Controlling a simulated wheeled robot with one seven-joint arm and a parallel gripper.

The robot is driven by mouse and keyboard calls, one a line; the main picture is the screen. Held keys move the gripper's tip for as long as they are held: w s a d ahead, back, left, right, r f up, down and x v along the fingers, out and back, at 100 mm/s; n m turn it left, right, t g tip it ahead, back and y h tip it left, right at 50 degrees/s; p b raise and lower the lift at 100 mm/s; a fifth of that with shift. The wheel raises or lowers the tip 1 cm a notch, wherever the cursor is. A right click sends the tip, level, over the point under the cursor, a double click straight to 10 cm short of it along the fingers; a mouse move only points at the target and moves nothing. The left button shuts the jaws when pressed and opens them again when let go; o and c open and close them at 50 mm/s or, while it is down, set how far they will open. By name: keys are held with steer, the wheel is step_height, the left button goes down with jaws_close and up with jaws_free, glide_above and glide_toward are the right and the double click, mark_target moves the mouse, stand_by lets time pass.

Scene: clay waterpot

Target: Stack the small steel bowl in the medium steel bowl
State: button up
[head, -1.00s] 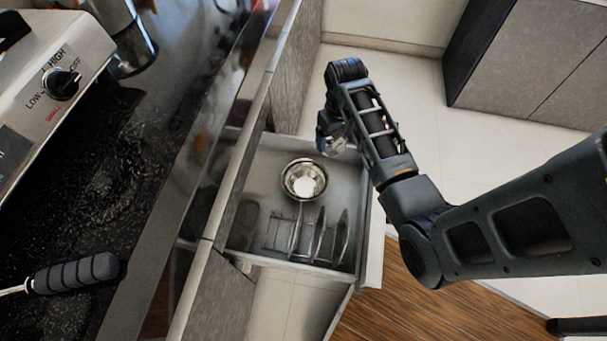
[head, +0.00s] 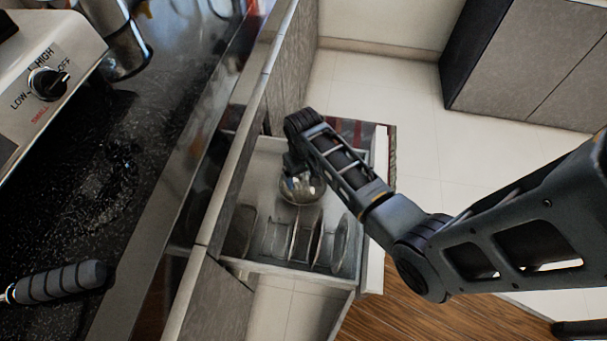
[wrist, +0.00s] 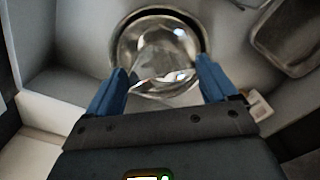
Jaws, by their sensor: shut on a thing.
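The medium steel bowl (head: 302,192) sits in the open drawer, partly hidden by my gripper and wrist. In the wrist view its round rim (wrist: 150,13) shows beyond the fingers. My gripper (wrist: 162,80) is over the bowl, with its two blue fingers shut on the small steel bowl (wrist: 160,86). The small bowl's shiny metal lies between the fingertips and overlaps the medium bowl in this view. I cannot tell whether the two bowls touch. In the head view the fingertips are hidden behind my wrist.
The drawer (head: 372,255) is pulled out, with a wire rack (head: 290,243) holding upright plates or lids in its front part. The counter (head: 150,190) edge runs close along the left. Open floor (head: 395,90) lies beyond the drawer.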

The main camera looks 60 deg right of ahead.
steer(key=shift+f, duration=0.25)
steer(key=shift+f, duration=0.35)
steer(key=o, duration=1.4)
steer(key=shift+o, duration=0.2)
steer(key=shift+r, duration=0.15)
step_height(320, 180, up, 13)
steer(key=p, duration=0.2)
steer(key=shift+p, duration=0.35)
